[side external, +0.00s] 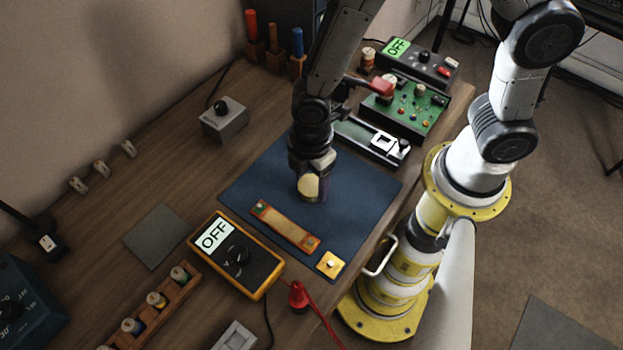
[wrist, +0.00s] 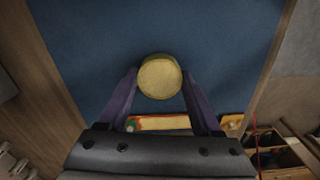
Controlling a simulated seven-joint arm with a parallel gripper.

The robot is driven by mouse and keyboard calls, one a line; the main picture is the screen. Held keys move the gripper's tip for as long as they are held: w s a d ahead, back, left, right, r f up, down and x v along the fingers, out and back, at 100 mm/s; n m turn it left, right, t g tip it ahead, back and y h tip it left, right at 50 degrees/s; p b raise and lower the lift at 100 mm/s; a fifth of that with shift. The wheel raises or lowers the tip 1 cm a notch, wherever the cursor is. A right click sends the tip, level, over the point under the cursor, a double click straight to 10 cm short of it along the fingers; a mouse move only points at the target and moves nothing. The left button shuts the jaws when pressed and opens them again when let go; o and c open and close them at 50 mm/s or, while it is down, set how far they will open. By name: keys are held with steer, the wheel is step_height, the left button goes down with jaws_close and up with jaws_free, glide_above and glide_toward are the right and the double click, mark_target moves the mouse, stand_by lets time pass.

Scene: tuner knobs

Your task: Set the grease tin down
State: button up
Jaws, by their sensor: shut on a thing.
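The grease tin is a small round tin with a pale yellow top. It shows at the end of my gripper in the side external view (side external: 308,187) and between the fingers in the wrist view (wrist: 160,77). My gripper (wrist: 160,84) is shut on the tin, with a dark finger on each side of it. In the side external view my gripper (side external: 311,182) points down over the blue mat (side external: 355,212). I cannot tell whether the tin touches the mat or hangs just above it.
On the mat, nearer the front, lie an orange strip (side external: 285,226) and a small yellow block (side external: 331,264). A yellow multimeter (side external: 236,256) reading OFF lies left of the mat. A green circuit board (side external: 405,108) stands behind it. The mat's right part is clear.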

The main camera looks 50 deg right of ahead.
mark_target(312, 185)
steer(key=shift+f, duration=0.15)
steer(key=o, duration=1.4)
step_height(312, 185, up, 12)
steer(key=d+r+m+t, duration=0.1)
steer(key=d+r+m, duration=0.1)
steer(key=d+r, duration=0.1)
steer(key=s+d+r+m, duration=0.1)
steer(key=d+r+m, duration=0.2)
steer(key=d+r+m+t, duration=0.1)
steer(key=d+r+m, duration=0.1)
steer(key=d+r, duration=0.1)
steer(key=shift+s+d+r+m+t+y, duration=0.1)
steer(key=shift+s+d+m+t+y, duration=0.1)
steer(key=shift+d+m+t+y, duration=0.15)
steer(key=shift+o, duration=0.2)
steer(key=s+d+r+m+t, duration=0.3)
steer(key=s+d+r+m, duration=0.1)
steer(key=s+d+m, duration=0.2)
steer(key=shift+s+d+m, duration=0.35)
steer(key=shift+d+m, duration=0.3)
steer(key=shift+m, duration=0.6)
